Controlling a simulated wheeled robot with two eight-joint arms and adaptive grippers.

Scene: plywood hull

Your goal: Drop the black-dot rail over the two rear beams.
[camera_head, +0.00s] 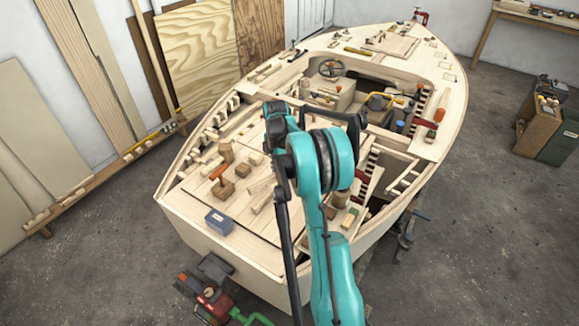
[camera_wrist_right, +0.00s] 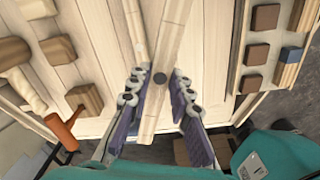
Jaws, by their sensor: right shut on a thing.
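The black-dot rail (camera_wrist_right: 170,45), a pale wooden strip with one black dot, runs between the fingers of my right gripper (camera_wrist_right: 160,92) in the right wrist view. The gripper is shut on it, with the dot between the fingertips. The rail lies at a slight tilt in the picture, above pale planking; I cannot tell whether it touches anything below. In the head view my right arm reaches over the rear of the wooden boat hull (camera_head: 230,262) and hides the gripper and rail. I cannot single out the two rear beams. My left gripper is not in view.
Wooden blocks (camera_wrist_right: 85,98) and an orange-handled tool (camera_wrist_right: 62,130) lie left of the rail. More blocks (camera_wrist_right: 256,54) stand to the right. In the head view a blue-grey box (camera_head: 219,221) sits on the rear deck, and a ladder-like frame (camera_head: 403,178) lies on the right side.

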